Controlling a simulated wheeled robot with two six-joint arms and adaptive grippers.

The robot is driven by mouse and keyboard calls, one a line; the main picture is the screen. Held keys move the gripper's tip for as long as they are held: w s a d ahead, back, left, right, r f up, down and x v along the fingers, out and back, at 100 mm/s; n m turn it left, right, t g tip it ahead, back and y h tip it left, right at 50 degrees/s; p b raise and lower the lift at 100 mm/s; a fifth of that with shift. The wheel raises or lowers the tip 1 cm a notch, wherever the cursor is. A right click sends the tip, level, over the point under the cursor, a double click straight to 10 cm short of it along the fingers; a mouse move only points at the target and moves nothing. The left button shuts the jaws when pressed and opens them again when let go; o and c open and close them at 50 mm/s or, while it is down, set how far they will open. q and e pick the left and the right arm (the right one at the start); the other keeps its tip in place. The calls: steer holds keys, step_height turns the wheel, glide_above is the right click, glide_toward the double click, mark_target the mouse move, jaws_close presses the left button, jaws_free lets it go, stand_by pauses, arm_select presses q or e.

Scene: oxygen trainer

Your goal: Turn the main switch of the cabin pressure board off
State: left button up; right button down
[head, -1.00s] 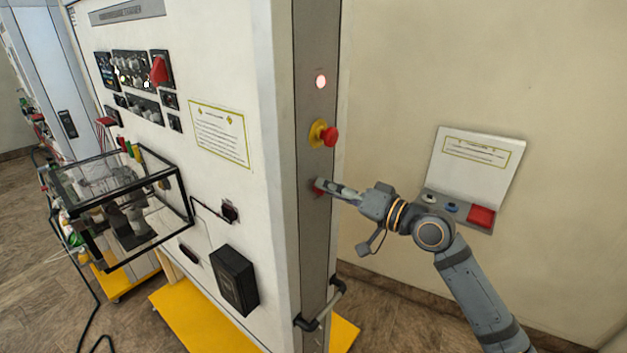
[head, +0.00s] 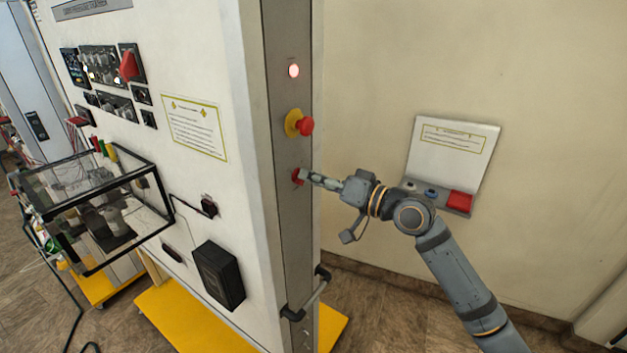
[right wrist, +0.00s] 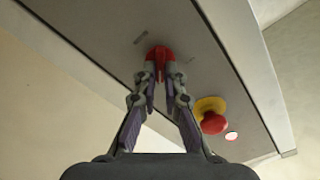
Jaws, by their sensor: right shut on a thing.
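The cabin pressure board (head: 225,110) is a tall white cabinet with a grey side panel (head: 294,215). The red main switch (head: 297,176) sits on that side panel, below the emergency stop. In the right wrist view the red switch (right wrist: 160,55) shows between the fingertips. My right gripper (head: 305,176) is shut on the switch, one finger on each side of it; it also shows in the right wrist view (right wrist: 160,72). In the head view the fingertips partly cover the switch. My left gripper is not in view.
A red emergency stop button (head: 305,126) on a yellow base and a lit lamp (head: 293,71) are above the switch. A handle (head: 306,297) juts out lower down. A wall-side box with a red block (head: 459,201) stands behind my right arm.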

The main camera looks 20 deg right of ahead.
steer(key=shift+s+a+n+b, duration=0.1)
steer(key=shift+n+b, duration=2.1)
steer(key=shift+n, duration=0.7)
steer(key=shift+s+a+n+b, duration=0.1)
steer(key=shift+a+n+b, duration=0.05)
steer(key=shift+n+b, duration=2.4)
steer(key=shift+s+a+n+b, duration=0.1)
steer(key=shift+n+b, duration=1.7)
steer(key=shift+n, duration=1.45)
steer(key=c, duration=1.4)
jaws_free()
steer(key=shift+w, duration=0.2)
steer(key=shift+c, duration=0.2)
steer(key=shift+s, duration=0.1)
